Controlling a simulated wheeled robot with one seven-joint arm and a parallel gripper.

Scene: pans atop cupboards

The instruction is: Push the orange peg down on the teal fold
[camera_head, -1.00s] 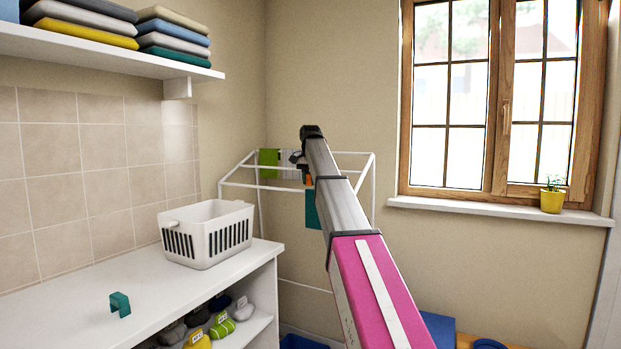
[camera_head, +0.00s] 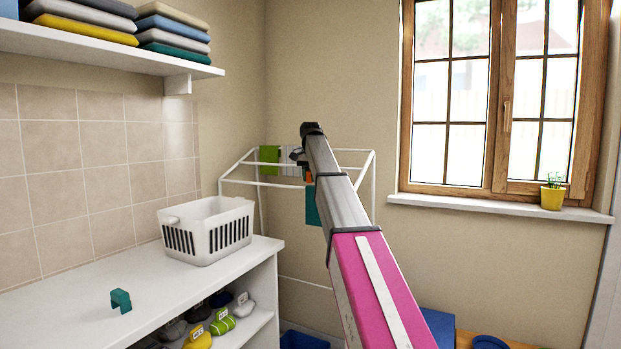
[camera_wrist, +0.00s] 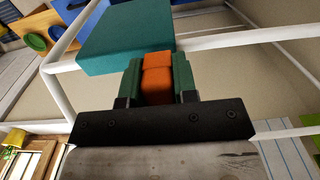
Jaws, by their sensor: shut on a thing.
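The orange peg (camera_wrist: 157,78) is between the two green fingers of my gripper (camera_wrist: 157,62), which is shut on it. In the wrist view the peg's far end meets the edge of the teal fold (camera_wrist: 125,38). I cannot tell how far the peg sits over the fold. In the head view the teal fold (camera_head: 312,206) hangs on the white drying rack (camera_head: 232,182), partly hidden by my arm. A small bit of the orange peg (camera_head: 309,177) shows just above it.
A green cloth (camera_head: 269,160) and a pale one hang farther back on the rack. A white basket (camera_head: 207,232) and a teal bracket-shaped piece (camera_head: 120,300) are on the counter at left. A window with a potted plant (camera_head: 553,194) is at right.

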